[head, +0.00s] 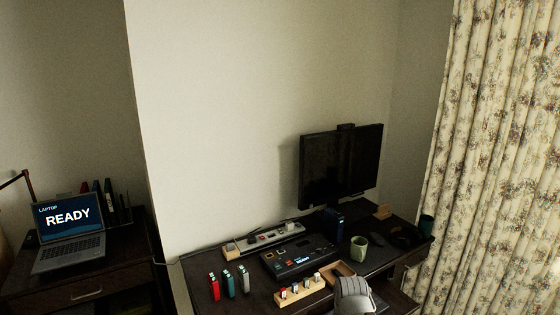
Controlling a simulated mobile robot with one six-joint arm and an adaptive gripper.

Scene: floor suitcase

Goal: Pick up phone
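I cannot make out a phone for certain. A small dark flat object (377,239) lies on the right part of the dark desk (345,262), behind the green mug; it could be a phone, but it is too dark and small to tell. A grey rounded part of my arm shows at the bottom edge, in front of the desk. My gripper's fingers do not show, so I cannot see whether they hold anything.
A monitor (341,165), a green mug (359,248), a black control box (298,258), a power strip (262,240) and a wooden holder (300,291) crowd the desk. A laptop (70,232) stands on a left cabinet. A floral curtain (497,150) hangs right.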

